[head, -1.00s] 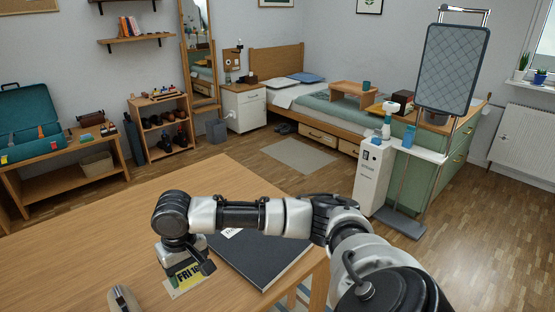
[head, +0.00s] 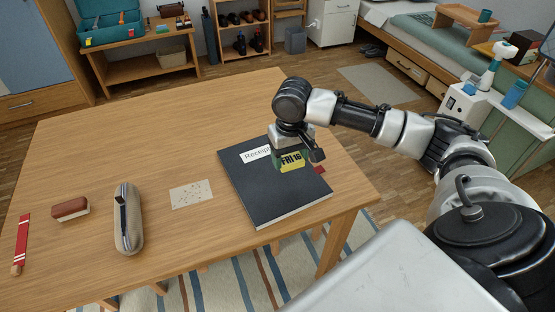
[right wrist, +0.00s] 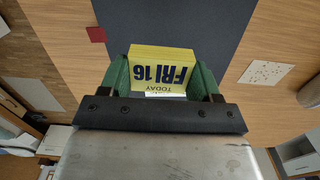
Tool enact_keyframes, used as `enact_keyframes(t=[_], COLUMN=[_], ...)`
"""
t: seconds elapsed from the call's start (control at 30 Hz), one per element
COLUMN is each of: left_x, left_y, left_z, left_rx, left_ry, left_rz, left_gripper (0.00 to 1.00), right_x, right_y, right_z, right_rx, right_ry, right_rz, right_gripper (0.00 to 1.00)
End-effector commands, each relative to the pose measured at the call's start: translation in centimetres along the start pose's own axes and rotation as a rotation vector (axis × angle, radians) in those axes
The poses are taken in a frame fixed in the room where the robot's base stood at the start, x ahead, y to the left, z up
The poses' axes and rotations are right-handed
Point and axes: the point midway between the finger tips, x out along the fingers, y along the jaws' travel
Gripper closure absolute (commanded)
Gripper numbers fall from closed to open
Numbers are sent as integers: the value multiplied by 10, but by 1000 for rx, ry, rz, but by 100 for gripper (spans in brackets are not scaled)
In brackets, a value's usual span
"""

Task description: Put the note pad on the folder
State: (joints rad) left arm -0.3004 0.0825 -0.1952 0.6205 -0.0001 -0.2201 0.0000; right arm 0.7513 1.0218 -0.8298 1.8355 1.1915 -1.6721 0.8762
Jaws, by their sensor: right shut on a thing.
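The note pad (head: 291,162) is a small yellow block marked FRI 16. My right gripper (head: 290,150) is shut on it; in the right wrist view the note pad (right wrist: 162,68) sits between the two green fingers (right wrist: 161,82). The folder (head: 277,200) is dark, with a white label reading "Receip...", and lies flat near the table's right edge. In the head view the pad overlaps the folder's upper right part; whether it touches is hard to tell. The folder (right wrist: 170,20) also shows behind the pad in the right wrist view. My left gripper is not in view.
On the wooden table (head: 150,160), left of the folder, lie a speckled card (head: 191,194), a grey case-like object (head: 128,225), a brown eraser-like block (head: 71,209) and a red-and-white stick (head: 21,243). A small red item (head: 319,170) shows at the folder's right edge.

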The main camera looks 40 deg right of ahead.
Motion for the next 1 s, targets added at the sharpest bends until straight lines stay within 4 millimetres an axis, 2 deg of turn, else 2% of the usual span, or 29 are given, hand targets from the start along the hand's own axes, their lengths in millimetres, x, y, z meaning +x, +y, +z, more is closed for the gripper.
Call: enact_keyframes(t=[0.1, 0.2, 0.33, 0.53, 0.77, 1.0], left_x=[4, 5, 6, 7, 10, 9], left_y=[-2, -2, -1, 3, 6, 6], left_z=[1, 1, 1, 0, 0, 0], left_rx=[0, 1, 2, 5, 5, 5], left_ry=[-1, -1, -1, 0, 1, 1], left_rz=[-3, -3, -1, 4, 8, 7], left_gripper=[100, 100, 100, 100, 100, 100], right_x=[17, 28, 36, 47, 78, 79], right_y=[-10, -15, -19, -20, -20, -20], right_z=[-28, -45, -59, -62, -62, -62], right_rx=[2, 2, 0, 0, -1, -1], right_ry=[1, 0, 2, -1, 0, 1], right_rz=[-3, -1, -1, 2, 1, 1], right_gripper=[60, 60, 60, 60, 60, 60])
